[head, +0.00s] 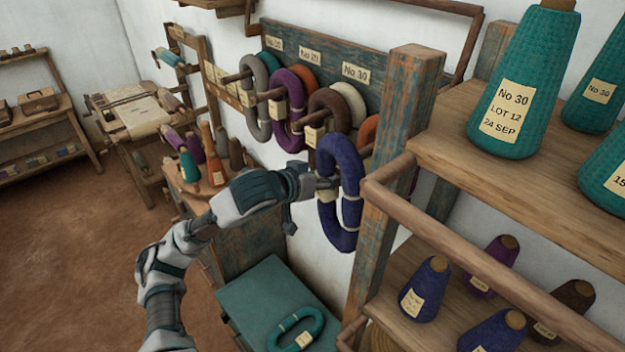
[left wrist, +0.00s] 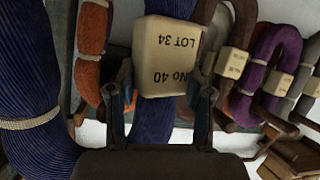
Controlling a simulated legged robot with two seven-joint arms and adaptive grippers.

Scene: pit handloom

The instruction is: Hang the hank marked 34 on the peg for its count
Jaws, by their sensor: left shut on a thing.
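A navy blue hank (head: 340,236) hangs as an upright ring from my left gripper (head: 318,186), in front of the right part of the peg board. In the left wrist view, my left gripper (left wrist: 160,95) is shut on the hank's navy strand (left wrist: 152,122) just by its cream tag (left wrist: 167,57), which reads No 40, LOT 34 upside down. The peg board (head: 395,105) carries several hanks: grey (head: 256,97), purple (head: 288,110), brown, white and orange. Its readable plates include No 20 and No 30 (head: 355,73). A No 40 plate is not visible. My right gripper is out of view.
A wooden post (head: 405,100) and rail (head: 480,255) of the cone shelf stand close right of the held hank. Teal and dark cones fill that shelf. A teal hank (head: 296,330) lies on a teal chest (head: 245,300) below. Open floor is at left.

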